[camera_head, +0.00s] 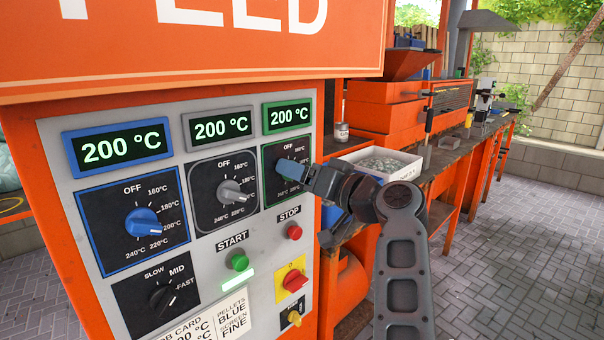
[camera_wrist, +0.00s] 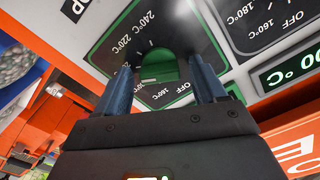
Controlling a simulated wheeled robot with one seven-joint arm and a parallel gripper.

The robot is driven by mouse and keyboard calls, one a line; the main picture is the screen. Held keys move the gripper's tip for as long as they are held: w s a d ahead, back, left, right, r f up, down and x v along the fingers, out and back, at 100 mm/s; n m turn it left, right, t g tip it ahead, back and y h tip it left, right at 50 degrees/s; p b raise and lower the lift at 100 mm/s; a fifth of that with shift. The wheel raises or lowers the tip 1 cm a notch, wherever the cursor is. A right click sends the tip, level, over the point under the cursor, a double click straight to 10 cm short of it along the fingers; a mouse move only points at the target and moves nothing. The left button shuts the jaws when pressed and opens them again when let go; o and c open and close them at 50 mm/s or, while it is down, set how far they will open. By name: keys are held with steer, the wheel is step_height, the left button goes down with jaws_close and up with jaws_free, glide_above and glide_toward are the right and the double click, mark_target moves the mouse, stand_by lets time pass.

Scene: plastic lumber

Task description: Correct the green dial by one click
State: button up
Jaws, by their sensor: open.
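The green dial (camera_wrist: 158,70) shows in the wrist view on a black, green-framed plate, between the two blue fingers of my gripper (camera_wrist: 162,78). The fingers are open, one on each side of the dial. I cannot tell whether they touch it. In the head view my gripper (camera_head: 291,169) is at the green-framed plate (camera_head: 284,148) at the panel's upper right and hides the dial. The green-framed display (camera_head: 288,117) above it reads 200 °C. The dial's exact pointer setting is unclear.
A blue dial (camera_head: 142,222) and a grey dial (camera_head: 231,191) sit to the left, their displays also at 200 °C. The red STOP button (camera_head: 294,232), green START button (camera_head: 239,262) and a red switch (camera_head: 295,281) are below. A job card (camera_head: 200,318) is partly cut off.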

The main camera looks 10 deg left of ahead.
steer(key=c, duration=1.1)
steer(key=shift+o, duration=0.2)
steer(key=shift+m, duration=0.3)
steer(key=shift+d+m+p, duration=0.1)
steer(key=shift+m+p, duration=1.65)
steer(key=shift+m, duration=1.75)
steer(key=shift+f, duration=0.1)
steer(key=o, duration=1.1)
steer(key=shift+c, duration=0.2)
